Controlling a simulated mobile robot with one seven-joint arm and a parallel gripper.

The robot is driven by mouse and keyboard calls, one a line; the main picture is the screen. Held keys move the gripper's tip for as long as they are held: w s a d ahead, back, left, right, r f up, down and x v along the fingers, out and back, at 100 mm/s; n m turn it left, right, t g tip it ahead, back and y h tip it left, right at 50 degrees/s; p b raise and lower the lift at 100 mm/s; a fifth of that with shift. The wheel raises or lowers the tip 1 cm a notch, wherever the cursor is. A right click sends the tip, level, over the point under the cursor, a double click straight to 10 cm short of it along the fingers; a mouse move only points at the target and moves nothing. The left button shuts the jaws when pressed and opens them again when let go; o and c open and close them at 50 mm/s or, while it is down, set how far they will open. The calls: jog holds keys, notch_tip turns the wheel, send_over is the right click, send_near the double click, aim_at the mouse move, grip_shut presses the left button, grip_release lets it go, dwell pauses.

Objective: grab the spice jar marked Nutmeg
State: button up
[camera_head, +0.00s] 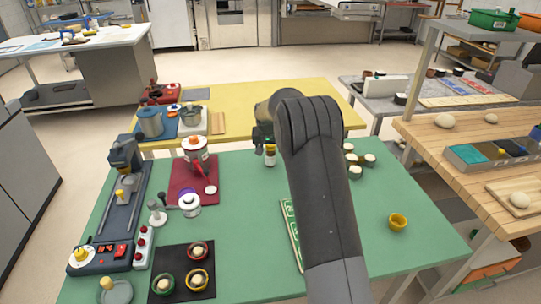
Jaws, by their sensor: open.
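My arm reaches up the middle of the picture over the green table (244,230). My gripper (263,141) hangs at its far end, mostly dark against the table's far edge, and is open. A small jar with a pale body and a yellow band (270,155) stands just below the gripper; I cannot tell whether they touch. Several small jars with cream tops (368,159) stand in a group to the right of my arm, partly hidden by it. The labels are too small to read, so I cannot tell which jar is Nutmeg.
A yellow bowl (398,222) stands at the right. A green-framed board (290,232) lies partly under my arm. At the left are a red mat with a machine (195,150), a black mat with several bowls (172,255) and a long dark device (118,205). The front right is clear.

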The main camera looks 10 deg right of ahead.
aim_at(270, 154)
jog(key=shift+d+x, duration=0.15)
jog(key=shift+x, duration=1.2)
jog(key=shift+d+x, duration=0.1)
jog(key=shift+x, duration=1.2)
jog(key=shift+c, duration=0.5)
jog(key=c, duration=1)
jog(key=shift+r, duration=0.1)
